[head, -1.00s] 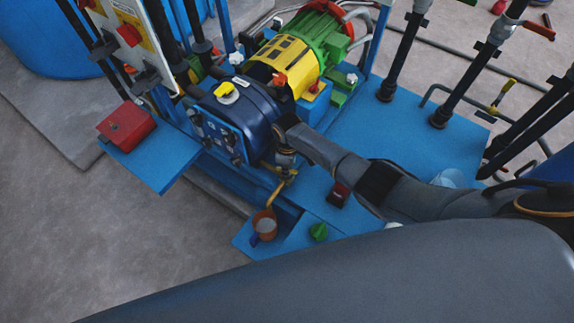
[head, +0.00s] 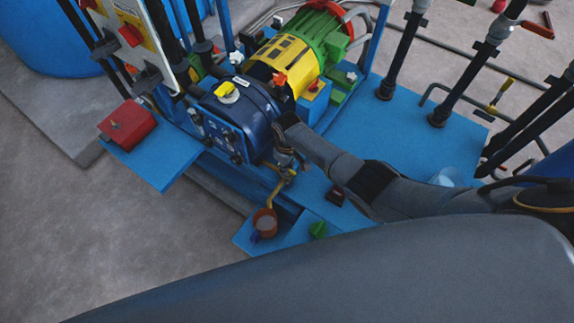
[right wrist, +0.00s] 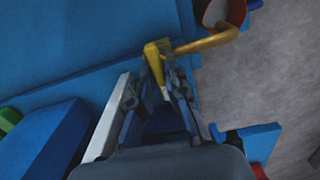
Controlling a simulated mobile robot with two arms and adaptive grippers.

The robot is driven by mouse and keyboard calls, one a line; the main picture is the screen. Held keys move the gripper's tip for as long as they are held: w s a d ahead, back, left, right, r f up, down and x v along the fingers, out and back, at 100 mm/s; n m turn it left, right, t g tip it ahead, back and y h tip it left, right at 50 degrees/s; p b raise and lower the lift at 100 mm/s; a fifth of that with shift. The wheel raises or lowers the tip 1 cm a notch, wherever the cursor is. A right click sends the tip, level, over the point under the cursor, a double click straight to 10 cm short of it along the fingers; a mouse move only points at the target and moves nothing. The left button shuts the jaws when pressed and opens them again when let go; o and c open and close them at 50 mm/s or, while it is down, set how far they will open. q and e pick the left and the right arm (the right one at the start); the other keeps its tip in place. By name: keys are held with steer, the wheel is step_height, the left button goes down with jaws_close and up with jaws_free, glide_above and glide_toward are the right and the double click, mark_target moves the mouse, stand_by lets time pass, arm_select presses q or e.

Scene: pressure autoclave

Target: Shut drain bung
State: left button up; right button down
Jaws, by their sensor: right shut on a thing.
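The blue pump housing (head: 230,115) has a yellow cap on top and knobs on its front. A brass drain pipe (head: 273,192) comes out low beside it and bends down to an orange-brown cup (head: 265,222). My right gripper (head: 287,165) is beside the housing at the upper end of that pipe. In the right wrist view, its fingers (right wrist: 160,75) are shut on a yellow drain bung (right wrist: 154,60) at the pipe's end. The brass pipe (right wrist: 208,42) runs from there towards the cup (right wrist: 228,14). The fingers hide part of the bung. My left gripper is not in view.
A red box (head: 128,126) sits on a blue shelf at left. A green knob (head: 318,229) and a small dark red block (head: 335,196) are on the blue base near my arm. Black vertical pipes (head: 456,85) stand at right. Grey floor lies open at lower left.

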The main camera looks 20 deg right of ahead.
steer(key=c, duration=1.3)
jaws_free()
steer(key=shift+r, duration=0.1)
step_height(320, 180, up, 12)
steer(key=shift+f, duration=0.1)
